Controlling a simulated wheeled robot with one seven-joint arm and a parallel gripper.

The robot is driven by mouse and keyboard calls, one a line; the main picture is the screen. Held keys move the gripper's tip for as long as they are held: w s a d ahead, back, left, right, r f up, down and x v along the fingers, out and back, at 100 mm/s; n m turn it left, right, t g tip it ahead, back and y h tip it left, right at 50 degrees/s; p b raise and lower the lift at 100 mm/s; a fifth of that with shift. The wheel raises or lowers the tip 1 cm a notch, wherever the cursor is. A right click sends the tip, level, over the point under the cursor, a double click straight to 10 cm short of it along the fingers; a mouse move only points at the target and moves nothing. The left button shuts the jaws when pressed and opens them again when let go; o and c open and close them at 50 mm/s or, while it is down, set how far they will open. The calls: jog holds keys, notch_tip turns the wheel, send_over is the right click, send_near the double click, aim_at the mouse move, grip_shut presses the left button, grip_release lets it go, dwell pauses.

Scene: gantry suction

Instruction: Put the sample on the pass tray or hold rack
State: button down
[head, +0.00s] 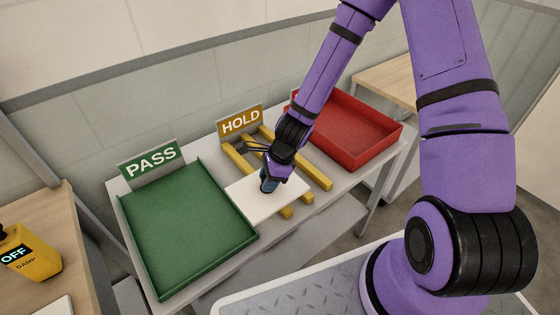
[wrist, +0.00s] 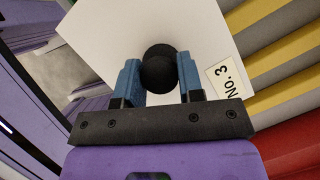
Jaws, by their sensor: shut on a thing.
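The sample is a flat white plate (head: 250,200) with a black knob (wrist: 158,68) and a "NO. 3" label (wrist: 228,78). My gripper (head: 268,184) is shut on the knob, its blue fingers on either side of it in the wrist view (wrist: 160,82). The gripper hides part of the plate in the head view.
A HOLD sign (head: 240,121) and a PASS sign (head: 151,159) stand behind their places. A red tray (head: 352,130) is to the right of the rack. The green tray is empty. A yellow device reading "OFF" (head: 30,255) stands on a wooden table at far left.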

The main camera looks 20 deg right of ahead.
jog(key=w+d, duration=0.2)
jog(key=w, duration=0.1)
jog(key=w+d, duration=0.3)
jog(key=w+d+f, duration=0.1)
jog(key=w+d, duration=0.2)
jog(key=shift+w+d+f, duration=0.1)
jog(key=shift+w+d, duration=0.05)
jog(key=shift+w, duration=0.2)
jog(key=shift+f, duration=1.75)
jog(key=c, duration=0.7)
grip_release()
jog(key=shift+f, duration=0.1)
jog(key=shift+c, duration=0.2)
jog(key=v, duration=1.2)
